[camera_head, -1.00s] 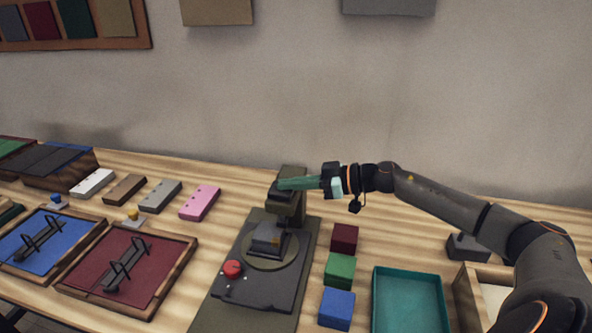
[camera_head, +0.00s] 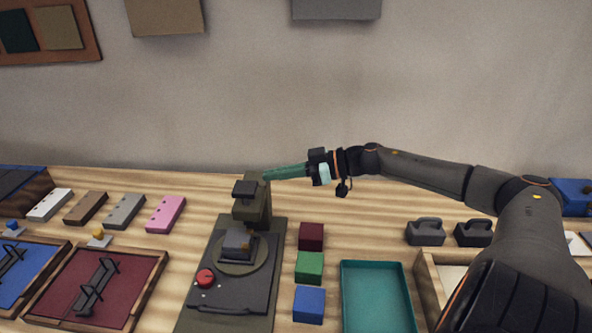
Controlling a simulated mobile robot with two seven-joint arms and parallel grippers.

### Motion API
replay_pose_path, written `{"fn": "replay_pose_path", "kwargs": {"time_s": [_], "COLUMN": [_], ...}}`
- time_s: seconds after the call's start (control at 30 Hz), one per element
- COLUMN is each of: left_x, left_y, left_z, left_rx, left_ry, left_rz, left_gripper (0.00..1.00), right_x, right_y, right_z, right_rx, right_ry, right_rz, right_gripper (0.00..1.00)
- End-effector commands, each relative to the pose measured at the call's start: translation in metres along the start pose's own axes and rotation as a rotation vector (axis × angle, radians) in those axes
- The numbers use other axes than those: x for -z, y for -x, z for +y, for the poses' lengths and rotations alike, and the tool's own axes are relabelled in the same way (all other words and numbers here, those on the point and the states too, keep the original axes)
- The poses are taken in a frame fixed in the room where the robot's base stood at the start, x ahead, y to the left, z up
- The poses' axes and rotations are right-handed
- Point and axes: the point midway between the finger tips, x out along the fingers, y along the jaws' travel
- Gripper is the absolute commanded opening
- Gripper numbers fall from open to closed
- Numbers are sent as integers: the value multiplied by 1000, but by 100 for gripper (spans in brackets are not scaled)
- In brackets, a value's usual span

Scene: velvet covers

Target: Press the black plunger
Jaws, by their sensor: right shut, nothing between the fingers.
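A dark press (camera_head: 257,208) stands at the back of a flat dark base on the table. The black plunger (camera_head: 245,188) is the small block at the top front of the press, above a grey block (camera_head: 236,242) on a round plate. My right gripper (camera_head: 267,174) is shut and empty. Its green fingers point left, with their tips close to the upper right of the press head, beside the plunger. I cannot tell whether they touch the press. My left gripper is not in view.
A red button (camera_head: 205,277) sits on the base front. Maroon (camera_head: 311,236), green (camera_head: 309,267) and blue (camera_head: 308,304) blocks stand right of it, beside a teal tray (camera_head: 346,300). A framed maroon panel (camera_head: 75,290) lies left. The wall is close behind.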

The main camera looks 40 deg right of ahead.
Motion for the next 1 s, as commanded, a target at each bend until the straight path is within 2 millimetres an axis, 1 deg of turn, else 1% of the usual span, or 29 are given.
{"fn": "replay_pose_path", "kwargs": {"time_s": [0.1, 0.6, 0.8, 1.0], "left_x": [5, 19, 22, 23], "left_y": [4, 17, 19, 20], "left_z": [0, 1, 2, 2], "left_rx": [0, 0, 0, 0], "left_ry": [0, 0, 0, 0], "left_rz": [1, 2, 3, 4], "left_gripper": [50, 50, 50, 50], "right_x": [0, 2, 1, 1], "right_y": [9, 37, 44, 46], "right_z": [0, 0, 0, 0], "right_rx": [-1, 0, 0, 0], "right_ry": [-5, -4, -2, 0], "right_rz": [-5, -1, 0, 1], "right_gripper": [0, 0, 0, 0]}}
